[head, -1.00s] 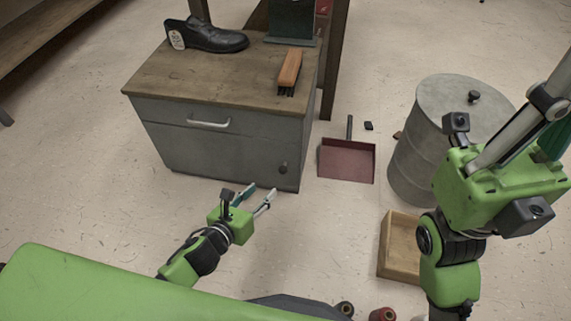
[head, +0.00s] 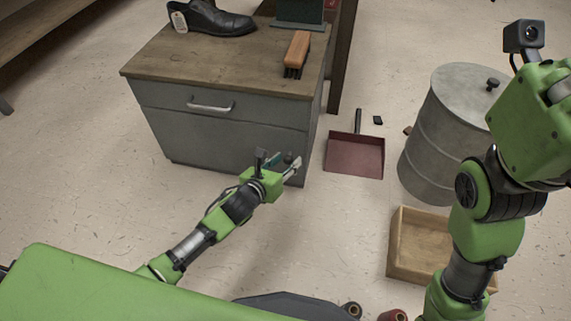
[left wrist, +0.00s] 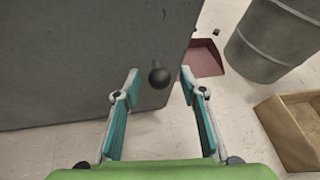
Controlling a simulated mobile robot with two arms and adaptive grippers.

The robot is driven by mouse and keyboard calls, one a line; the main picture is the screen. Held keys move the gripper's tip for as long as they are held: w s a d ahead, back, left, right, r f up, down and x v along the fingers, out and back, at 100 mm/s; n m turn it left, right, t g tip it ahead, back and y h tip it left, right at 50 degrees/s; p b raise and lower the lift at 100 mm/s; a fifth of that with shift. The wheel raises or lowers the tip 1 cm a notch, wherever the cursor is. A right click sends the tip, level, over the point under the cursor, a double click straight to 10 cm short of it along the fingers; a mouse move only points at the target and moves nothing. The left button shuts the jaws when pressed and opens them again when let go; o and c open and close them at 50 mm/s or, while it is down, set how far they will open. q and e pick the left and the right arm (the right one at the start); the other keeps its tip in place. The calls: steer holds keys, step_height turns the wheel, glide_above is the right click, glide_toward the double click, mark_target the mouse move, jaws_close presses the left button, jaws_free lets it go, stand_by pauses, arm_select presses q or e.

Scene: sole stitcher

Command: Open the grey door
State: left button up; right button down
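The grey cabinet has a drawer with a metal handle (head: 210,106) above and a grey door (head: 205,140) below. The door looks shut. Its round dark knob (left wrist: 159,76) shows in the left wrist view, between and just beyond the fingertips of my left gripper (left wrist: 158,85). My left gripper is open, with its teal-padded fingers apart and nothing between the pads nearer the palm. In the head view my left gripper (head: 285,165) is at the door's lower right and partly hides the knob. My right arm stands at the right; its gripper fingers are out of view.
A black shoe (head: 215,18) and a brush (head: 298,52) lie on the cabinet's wooden top. A red dustpan (head: 355,155), a metal drum (head: 440,140) and a wooden box (head: 392,250) stand to the right. The floor left of the cabinet is clear.

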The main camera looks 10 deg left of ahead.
arm_select(q)
jaws_close()
steer(key=shift+s, duration=0.1)
